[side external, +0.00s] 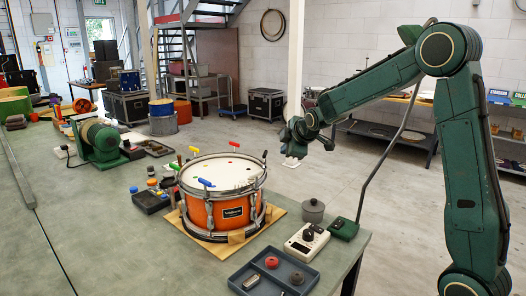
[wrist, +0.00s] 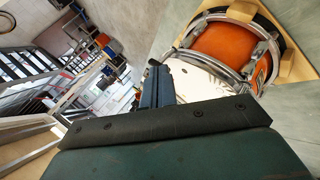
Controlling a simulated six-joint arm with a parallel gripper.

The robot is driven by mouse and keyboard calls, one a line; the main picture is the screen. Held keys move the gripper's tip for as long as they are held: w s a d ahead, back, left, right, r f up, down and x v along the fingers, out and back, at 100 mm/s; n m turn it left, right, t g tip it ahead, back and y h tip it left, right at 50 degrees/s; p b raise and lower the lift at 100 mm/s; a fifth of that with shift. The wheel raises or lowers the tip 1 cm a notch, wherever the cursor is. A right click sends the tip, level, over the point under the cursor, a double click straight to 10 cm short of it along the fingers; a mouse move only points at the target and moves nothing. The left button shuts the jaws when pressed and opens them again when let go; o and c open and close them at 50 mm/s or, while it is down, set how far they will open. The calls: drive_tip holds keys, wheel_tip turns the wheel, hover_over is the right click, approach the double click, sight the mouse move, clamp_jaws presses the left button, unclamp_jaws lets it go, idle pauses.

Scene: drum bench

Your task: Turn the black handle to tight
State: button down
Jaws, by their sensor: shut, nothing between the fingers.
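The black handle (side external: 264,155) stands upright on the right rim of the orange drum (side external: 232,212), one of several coloured handles around its white head. Its turned angle is too small to read. My gripper (side external: 284,135) is above and to the right of the black handle, apart from it, shut and empty. In the wrist view, the dark fingers (wrist: 157,80) show in front of the drum (wrist: 222,42), partly hiding its head. I cannot pick out the black handle there for certain.
The drum rests on a wooden board (side external: 271,214) on the green bench. A grey pot (side external: 313,210), a white meter box (side external: 306,242) and a dark tray (side external: 273,275) stand at its right and front. A blue handle (side external: 206,183) rises from the near rim. The air above the drum is clear.

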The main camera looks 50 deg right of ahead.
sight(265, 158)
drive_tip(key=s+d+r+m+y, duration=0.1)
drive_tip(key=r+m, duration=0.1)
drive_tip(key=m, duration=0.7)
drive_tip(key=s+d+r+m+g+y, duration=0.1)
drive_tip(key=s+r+m+y, duration=0.1)
drive_tip(key=m, duration=0.8)
drive_tip(key=shift+s+d+r+g, duration=0.25)
drive_tip(key=shift+s+r+g, duration=0.05)
drive_tip(key=shift+r, duration=0.05)
drive_tip(key=shift+f, duration=0.1)
drive_tip(key=w+a+f, duration=0.1)
drive_tip(key=w+f, duration=0.6)
drive_tip(key=w, duration=0.2)
drive_tip(key=shift+w+f, duration=0.2)
drive_tip(key=shift+f, duration=0.2)
drive_tip(key=shift+w+a+m+g+h, duration=0.15)
drive_tip(key=shift+a+m+h, duration=0.2)
drive_tip(key=shift+m, duration=0.35)
drive_tip(key=shift+a+m+g+h, duration=0.15)
drive_tip(key=shift+a+m+h, duration=0.15)
drive_tip(key=shift+m, duration=0.4)
